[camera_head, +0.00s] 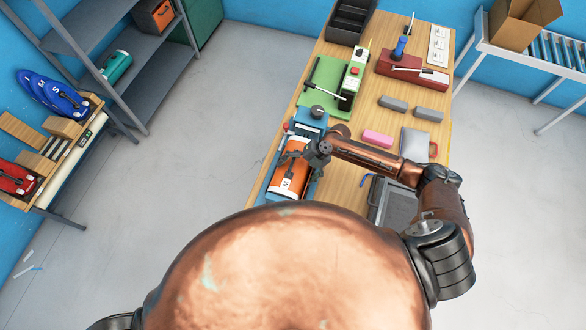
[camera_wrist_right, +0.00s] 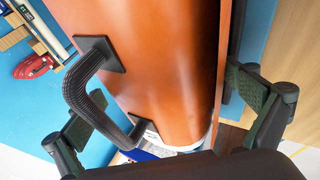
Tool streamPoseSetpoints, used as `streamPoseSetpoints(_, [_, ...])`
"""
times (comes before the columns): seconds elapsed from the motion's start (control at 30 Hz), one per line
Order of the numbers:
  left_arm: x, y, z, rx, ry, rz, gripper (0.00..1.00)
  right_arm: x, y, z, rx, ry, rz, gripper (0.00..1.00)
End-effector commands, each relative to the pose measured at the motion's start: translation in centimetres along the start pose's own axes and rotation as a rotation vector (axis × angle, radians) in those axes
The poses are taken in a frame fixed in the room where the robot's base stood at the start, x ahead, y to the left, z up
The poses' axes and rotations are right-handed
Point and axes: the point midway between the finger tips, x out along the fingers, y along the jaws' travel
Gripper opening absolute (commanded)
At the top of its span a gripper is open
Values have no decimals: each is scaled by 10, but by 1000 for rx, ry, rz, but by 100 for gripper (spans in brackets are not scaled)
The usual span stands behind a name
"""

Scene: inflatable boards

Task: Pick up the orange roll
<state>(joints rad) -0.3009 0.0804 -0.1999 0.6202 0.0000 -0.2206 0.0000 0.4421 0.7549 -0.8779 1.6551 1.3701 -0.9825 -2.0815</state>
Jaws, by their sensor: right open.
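The orange roll (camera_head: 288,181) lies on a blue support (camera_head: 266,186) at the table's near left side, with a white label on its lower end. In the right wrist view the roll (camera_wrist_right: 150,50) fills the middle, with a black ribbed handle (camera_wrist_right: 84,88) on its side. My right gripper (camera_head: 293,156) is over the roll's upper part. In the right wrist view its open fingers (camera_wrist_right: 170,108) stand on either side of the roll, the left one close by the handle. I cannot tell whether they touch. My left gripper is not in view.
A blue device with a dark knob (camera_head: 317,112) stands just beyond the roll. A green board (camera_head: 322,92), pink block (camera_head: 377,138), grey blocks (camera_head: 393,103) and grey case (camera_head: 392,205) share the table. Shelving (camera_head: 100,60) stands left, across open floor (camera_head: 200,150).

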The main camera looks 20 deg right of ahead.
Motion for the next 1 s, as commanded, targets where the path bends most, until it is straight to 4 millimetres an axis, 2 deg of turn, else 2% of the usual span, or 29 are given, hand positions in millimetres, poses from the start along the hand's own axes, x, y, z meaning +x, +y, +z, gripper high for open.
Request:
streamPoseSetpoints(0.17, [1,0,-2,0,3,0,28,0,0,0,0,0,0,100])
streamPoseSetpoints(0.9, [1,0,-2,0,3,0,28,0,0,0,0,0,0,49])
streamPoseSetpoints(1.0, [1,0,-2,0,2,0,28,0,2,0,-1,-1,3,48])
